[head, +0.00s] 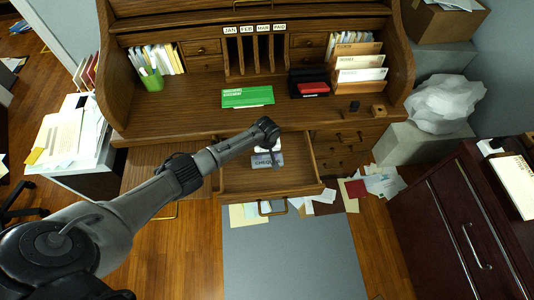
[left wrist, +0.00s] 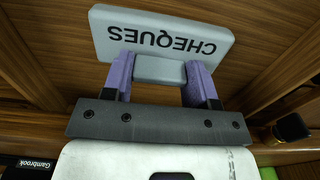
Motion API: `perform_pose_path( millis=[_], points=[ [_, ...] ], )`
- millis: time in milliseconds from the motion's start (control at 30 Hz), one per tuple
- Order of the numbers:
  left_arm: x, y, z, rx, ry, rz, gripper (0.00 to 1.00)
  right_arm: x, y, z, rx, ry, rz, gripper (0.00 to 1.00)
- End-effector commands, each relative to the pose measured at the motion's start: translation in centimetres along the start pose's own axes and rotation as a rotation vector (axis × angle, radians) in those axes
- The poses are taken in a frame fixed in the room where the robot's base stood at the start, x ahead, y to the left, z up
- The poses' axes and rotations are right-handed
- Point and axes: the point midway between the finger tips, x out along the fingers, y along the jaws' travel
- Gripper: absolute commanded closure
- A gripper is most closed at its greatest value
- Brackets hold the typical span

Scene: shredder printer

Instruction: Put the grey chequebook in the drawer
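The grey chequebook (head: 267,161), marked CHEQUES, is within the outline of the open drawer (head: 307,188) in the head view. My left gripper (head: 265,149) reaches down over the drawer from the left. In the left wrist view the chequebook (left wrist: 162,40) sits at the fingertips, its lettering upside down. The two purple fingers of my left gripper (left wrist: 159,82) press on either side of a narrower grey block that joins the chequebook. I cannot tell whether the chequebook touches the drawer floor. My right gripper is not in view.
The desk top above the drawer holds a green booklet (head: 247,97), a green pen cup (head: 151,78) and a letter rack (head: 359,70). Loose papers (head: 380,183) lie on the floor right of the drawer. A dark red cabinet (head: 465,225) stands at the right.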

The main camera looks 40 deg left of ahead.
Motion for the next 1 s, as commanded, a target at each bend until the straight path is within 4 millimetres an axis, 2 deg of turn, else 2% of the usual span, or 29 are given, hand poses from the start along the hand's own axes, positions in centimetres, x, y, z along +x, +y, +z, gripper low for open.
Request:
perform_pose_path(
  millis=[33, 300, 600, 767, 1000],
  points=[
    [0.0, 0.0, 0.0, 0.0, 0.0, 0.0, 0.43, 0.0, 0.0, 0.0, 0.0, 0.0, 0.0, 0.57],
    [0.0, 0.0, 0.0, 0.0, 0.0, 0.0, 0.18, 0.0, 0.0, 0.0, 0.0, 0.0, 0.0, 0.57],
    [-0.5, 0.0, 0.0, 0.0, 0.001, 0.0, 0.18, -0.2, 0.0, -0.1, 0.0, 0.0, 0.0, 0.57],
    [-2.6, 0.0, 0.0, 0.001, 0.001, 0.001, 0.18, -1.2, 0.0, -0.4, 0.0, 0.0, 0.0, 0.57],
    [-7.5, 0.0, -0.1, 0.001, 0.002, 0.001, 0.18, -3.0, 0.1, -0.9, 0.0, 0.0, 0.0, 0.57]
  ],
)
